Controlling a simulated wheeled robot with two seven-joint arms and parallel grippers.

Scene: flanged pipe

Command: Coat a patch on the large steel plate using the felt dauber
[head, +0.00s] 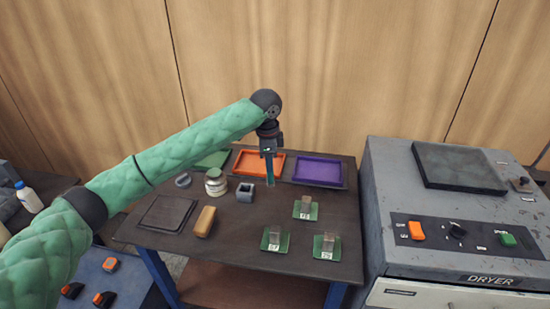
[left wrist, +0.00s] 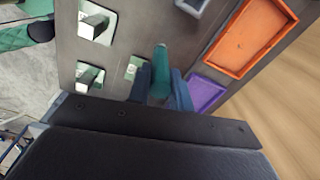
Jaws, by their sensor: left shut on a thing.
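My left gripper (head: 269,150) is above the rear middle of the table, pointing down. It is shut on an upright teal stick, which looks like the felt dauber (head: 270,174). In the left wrist view the teal dauber (left wrist: 160,78) sits between the two blue fingers (left wrist: 161,88); its felt end cannot be made out. A dark flat square plate (head: 167,213), which looks like the large steel plate, lies at the table's left front, well apart from the gripper. A pale jar (head: 215,183) stands behind it. My right gripper is not in view.
A grey square holder (head: 245,192) and tan block (head: 204,222) stand near the plate. Orange (head: 250,164), purple (head: 319,171) and green (head: 211,160) trays line the back. Three clear blocks on green bases (head: 305,209) stand at right front. A dryer (head: 400,205) adjoins the table's right.

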